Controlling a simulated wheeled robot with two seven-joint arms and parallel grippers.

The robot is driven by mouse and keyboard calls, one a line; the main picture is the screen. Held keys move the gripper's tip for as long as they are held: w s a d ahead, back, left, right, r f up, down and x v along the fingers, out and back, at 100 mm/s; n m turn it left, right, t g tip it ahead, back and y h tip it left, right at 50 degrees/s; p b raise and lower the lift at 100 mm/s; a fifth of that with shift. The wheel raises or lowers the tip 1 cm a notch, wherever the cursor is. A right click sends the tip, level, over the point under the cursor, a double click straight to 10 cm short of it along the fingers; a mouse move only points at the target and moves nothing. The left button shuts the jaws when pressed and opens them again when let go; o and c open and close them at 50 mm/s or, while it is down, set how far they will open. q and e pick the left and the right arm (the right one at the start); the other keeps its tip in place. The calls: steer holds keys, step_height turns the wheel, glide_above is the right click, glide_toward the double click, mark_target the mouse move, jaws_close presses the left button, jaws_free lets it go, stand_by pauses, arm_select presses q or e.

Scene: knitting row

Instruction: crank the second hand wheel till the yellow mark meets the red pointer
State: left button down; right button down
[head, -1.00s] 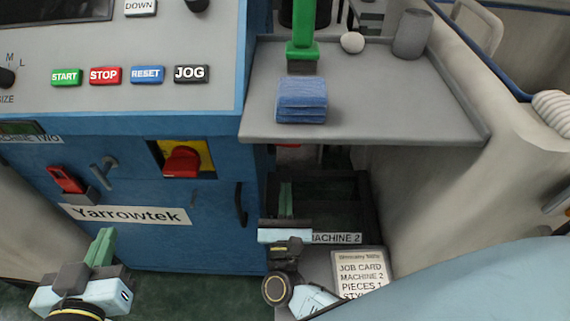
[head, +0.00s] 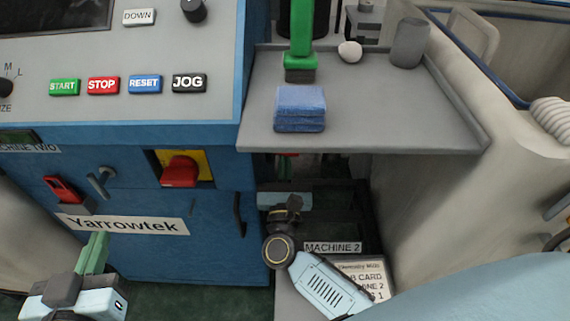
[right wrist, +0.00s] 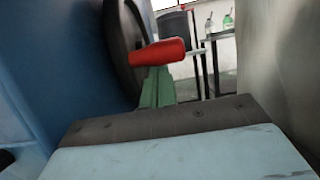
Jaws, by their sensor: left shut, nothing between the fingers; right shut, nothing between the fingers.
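In the right wrist view a dark hand wheel (right wrist: 122,45) stands on edge beside a blue wall. Its red crank handle (right wrist: 160,51) sticks out to the right. My right gripper (right wrist: 157,82) has its green fingers shut and empty; their tips are right at the handle, and I cannot tell if they touch it. In the head view my right gripper (head: 284,168) reaches under the grey shelf, which hides the wheel. My left gripper (head: 95,252) is shut and empty, low in front of the blue cabinet. I see neither the yellow mark nor the red pointer.
The grey shelf (head: 375,125) holds folded blue cloth (head: 300,108), a green post (head: 301,35), a white ball (head: 349,52) and a grey cylinder (head: 409,43). The blue cabinet (head: 130,252) is at the left. A job card (head: 365,268) lies below, partly covered by my right arm.

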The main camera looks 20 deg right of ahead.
arm_select(q)
steer(key=shift+f, duration=0.15)
arm_select(e)
steer(key=shift+r, duration=0.1)
arm_select(q)
steer(key=s+a+f+g+y+p, duration=0.2)
steer(key=s+a+f+g, duration=0.1)
steer(key=s+f+g, duration=0.2)
step_height(320, 180, down, 4)
steer(key=shift+s+a+f+g+p, duration=0.15)
steer(key=shift+s+a+g+p, duration=0.2)
steer(key=shift+g, duration=0.75)
arm_select(e)
steer(key=shift+s+a+r+g, duration=0.2)
steer(key=shift+s+r+g, duration=0.15)
steer(key=shift+r+g, duration=0.25)
arm_select(q)
steer(key=shift+w+d, duration=0.1)
